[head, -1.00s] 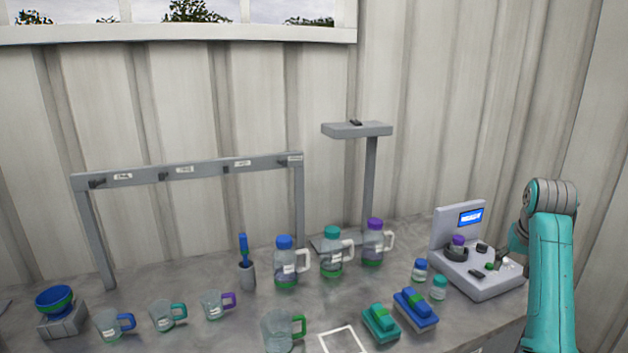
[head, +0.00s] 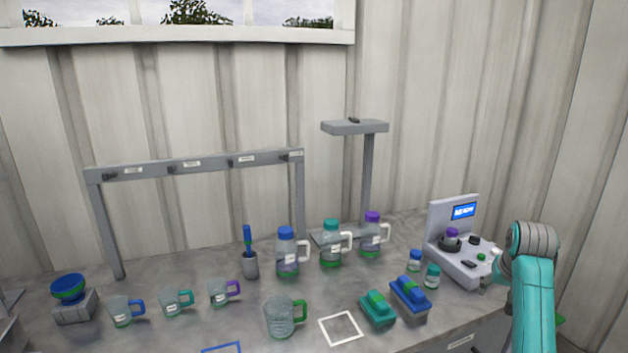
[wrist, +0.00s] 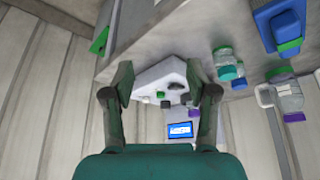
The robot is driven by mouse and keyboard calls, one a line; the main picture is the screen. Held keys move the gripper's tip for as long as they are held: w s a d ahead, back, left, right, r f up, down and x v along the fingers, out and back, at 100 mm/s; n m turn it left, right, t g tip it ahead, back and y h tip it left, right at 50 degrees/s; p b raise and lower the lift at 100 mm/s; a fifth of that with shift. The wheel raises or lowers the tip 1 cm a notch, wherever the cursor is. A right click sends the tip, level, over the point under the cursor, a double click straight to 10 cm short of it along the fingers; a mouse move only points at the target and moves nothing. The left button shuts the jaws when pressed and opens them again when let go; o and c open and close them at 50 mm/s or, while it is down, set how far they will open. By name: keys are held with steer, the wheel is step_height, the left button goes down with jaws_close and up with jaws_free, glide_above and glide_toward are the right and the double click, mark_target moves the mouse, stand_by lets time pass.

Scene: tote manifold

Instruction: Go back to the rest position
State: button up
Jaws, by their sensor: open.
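My gripper (wrist: 160,92) shows in the wrist view with its two dark green fingers apart and nothing between them. Past the fingertips is the grey machine (wrist: 158,82) with a small lit screen. In the head view my teal arm stands at the right edge, and the gripper itself is hidden behind it. The machine (head: 462,268) stands on the bench just left of my arm, with a purple-capped vial (head: 452,235) in its round holder.
Two small jars (head: 432,276) and two brush-like blocks (head: 410,294) lie left of the machine. Jugs (head: 287,255), mugs (head: 225,292), a hook rack (head: 200,163) and a tall stand (head: 355,127) fill the bench. A white square outline (head: 341,328) is empty.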

steer(key=s+a+f+t, duration=0.1)
steer(key=s+a+f, duration=0.2)
steer(key=f, duration=0.4)
steer(key=s+a+f+n+t, duration=0.1)
steer(key=s+a+f, duration=0.2)
steer(key=f, duration=0.4)
steer(key=s+a+f, duration=0.2)
steer(key=a+f, duration=0.1)
steer(key=f, duration=0.5)
steer(key=s+a+f+t, duration=0.1)
steer(key=s+a+f, duration=0.2)
steer(key=s, duration=0.3)
steer(key=s+a+f+n+t, duration=0.1)
steer(key=s+a+f, duration=0.2)
steer(key=s, duration=0.2)
steer(key=s+a+f+t, duration=0.1)
steer(key=s+a+f, duration=0.2)
steer(key=s, duration=0.3)
steer(key=s+a+r+n+t, duration=0.1)
steer(key=s+a+r, duration=0.15)
steer(key=s, duration=0.65)
steer(key=s+a+r+t, duration=0.1)
steer(key=s+a, duration=0.3)
steer(key=s, duration=0.5)
steer(key=s+a+r+n+t+y, duration=0.1)
steer(key=s+a+r+t+y, duration=0.1)
steer(key=s+r, duration=1.3)
steer(key=shift+s+a+n+t, duration=0.15)
steer(key=shift+s+n+t, duration=0.15)
steer(key=shift+s+t, duration=0.15)
